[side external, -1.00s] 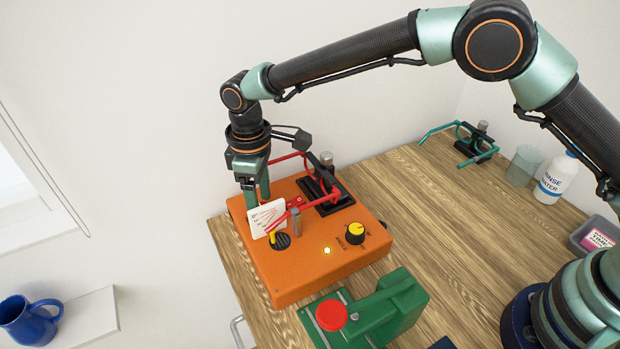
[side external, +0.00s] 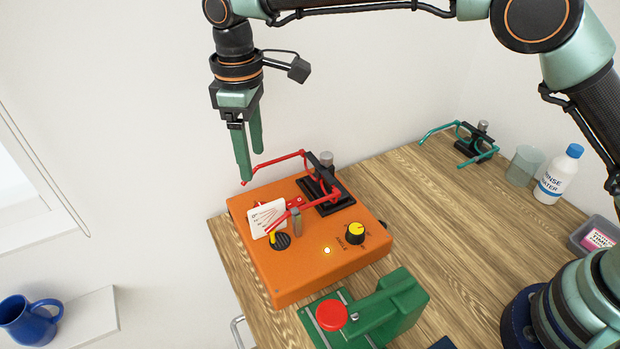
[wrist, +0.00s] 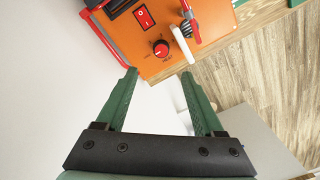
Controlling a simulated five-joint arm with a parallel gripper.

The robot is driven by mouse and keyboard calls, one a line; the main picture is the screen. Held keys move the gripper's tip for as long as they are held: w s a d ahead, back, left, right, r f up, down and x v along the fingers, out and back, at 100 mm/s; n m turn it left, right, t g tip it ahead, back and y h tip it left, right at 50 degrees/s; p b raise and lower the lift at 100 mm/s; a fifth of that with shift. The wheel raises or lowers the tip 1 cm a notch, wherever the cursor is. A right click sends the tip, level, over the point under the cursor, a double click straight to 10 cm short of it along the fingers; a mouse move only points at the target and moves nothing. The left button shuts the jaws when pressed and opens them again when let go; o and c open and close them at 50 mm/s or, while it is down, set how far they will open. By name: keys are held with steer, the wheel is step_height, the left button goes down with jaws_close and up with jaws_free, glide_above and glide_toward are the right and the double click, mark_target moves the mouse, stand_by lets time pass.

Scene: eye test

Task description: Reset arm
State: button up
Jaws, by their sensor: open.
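My gripper (side external: 251,167) points down with its two green fingers apart and nothing between them. It hangs above the back left corner of the orange box (side external: 320,268), clear of it. In the wrist view my open fingers (wrist: 159,73) frame pale wall, and the box's side with a red knob (wrist: 161,48) and a red rocker switch (wrist: 144,16) lies beyond. On the box's top are a white dial card (side external: 266,217), a yellow lever (side external: 272,237), a yellow-topped knob (side external: 355,232) and a glowing lamp (side external: 327,251). Red glasses (side external: 275,161) sit in a black clamp (side external: 326,192).
A green device (side external: 392,313) with a red button (side external: 331,315) stands in front. Teal glasses (side external: 438,130), a beaker (side external: 523,166), a rinse water bottle (side external: 558,176) and a grey tray (side external: 578,243) stand right. A blue mug (side external: 28,320) sits on a shelf. The wooden table (side external: 440,215) is clear mid-right.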

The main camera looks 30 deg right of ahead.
steer(key=shift+r, duration=0.4)
steer(key=s+d+r+m+t, duration=0.1)
steer(key=d+r+m, duration=0.1)
steer(key=d+r, duration=0.45)
steer(key=s+d+r+m+t, duration=0.1)
steer(key=s+d+r+m, duration=0.15)
steer(key=d, duration=0.75)
steer(key=s+d+f+m+t, duration=0.2)
steer(key=s+d+m, duration=0.4)
steer(key=s+d, duration=0.6)
steer(key=d+t, duration=0.1)
steer(key=d, duration=0.1)
steer(key=shift+d+f+t, duration=0.3)
steer(key=shift+d, duration=0.1)
